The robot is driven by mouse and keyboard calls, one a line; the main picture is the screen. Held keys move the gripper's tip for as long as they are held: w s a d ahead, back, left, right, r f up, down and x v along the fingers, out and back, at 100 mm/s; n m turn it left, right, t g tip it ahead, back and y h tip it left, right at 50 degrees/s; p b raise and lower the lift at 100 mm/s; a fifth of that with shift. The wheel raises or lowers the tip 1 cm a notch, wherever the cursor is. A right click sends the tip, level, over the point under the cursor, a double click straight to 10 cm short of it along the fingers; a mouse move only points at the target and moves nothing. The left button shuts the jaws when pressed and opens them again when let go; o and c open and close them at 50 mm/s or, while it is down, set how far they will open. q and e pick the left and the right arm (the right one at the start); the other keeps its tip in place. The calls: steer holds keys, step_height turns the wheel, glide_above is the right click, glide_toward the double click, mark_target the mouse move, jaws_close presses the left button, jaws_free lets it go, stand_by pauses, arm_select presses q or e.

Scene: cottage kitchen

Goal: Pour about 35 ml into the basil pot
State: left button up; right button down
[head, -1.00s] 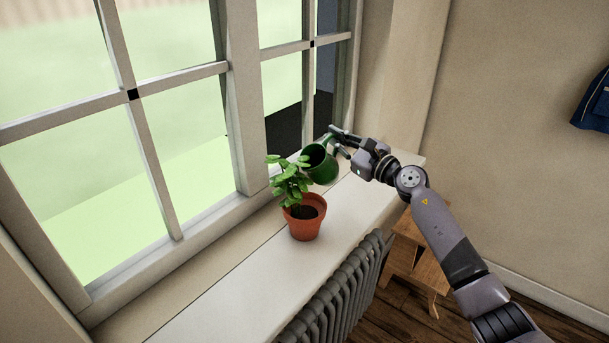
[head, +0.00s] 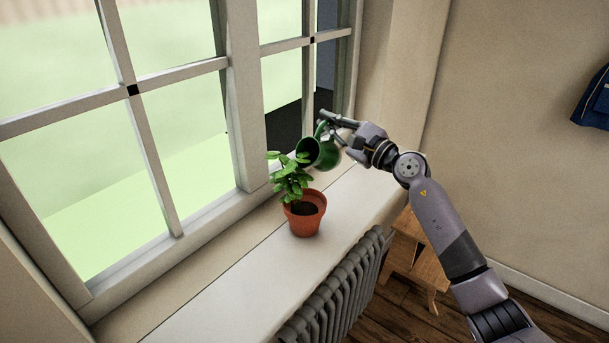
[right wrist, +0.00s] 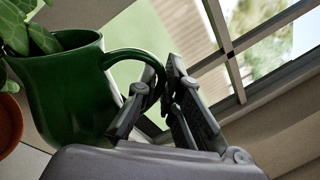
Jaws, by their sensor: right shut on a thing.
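The basil pot (head: 305,222) is terracotta with a green leafy plant (head: 290,174), upright on the windowsill. Dark soil shows inside its rim. My right gripper (head: 336,126) is shut on the handle of a green jug (head: 329,155), and the handle passes between its fingers in the right wrist view (right wrist: 160,95). The jug is held above the sill, just behind and right of the pot, tilted with its dark mouth toward the plant. No stream of water can be made out. In the right wrist view the jug (right wrist: 72,95) hides part of the leaves and pot. My left gripper is not in view.
The white windowsill (head: 235,290) is clear in front and left of the pot. The window frame (head: 245,100) rises close behind the plant and jug. A grey radiator (head: 335,295) is below the sill, with a wooden stool (head: 412,262) beside it.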

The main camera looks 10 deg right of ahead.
steer(key=shift+s+a+r+n, duration=0.15)
steer(key=shift+a+r+n, duration=0.05)
steer(key=shift+r+n, duration=0.2)
steer(key=shift+s+a+r+n, duration=0.15)
steer(key=shift+r+n, duration=0.2)
steer(key=shift+n, duration=0.05)
steer(key=shift+w+d+r, duration=0.1)
steer(key=shift+w+d, duration=0.45)
steer(key=shift+d, duration=0.2)
stand_by(0.4)
steer(key=shift+r+n+y, duration=0.15)
steer(key=shift+n+y, duration=0.25)
steer(key=shift+n, duration=0.1)
stand_by(0.6)
step_height(320, 180, down, 6)
steer(key=w+d+m+h, duration=0.1)
steer(key=w+d+m, duration=0.1)
steer(key=m, duration=0.5)
steer(key=shift+d+r, duration=0.2)
steer(key=shift+d, duration=0.25)
stand_by(1.2)
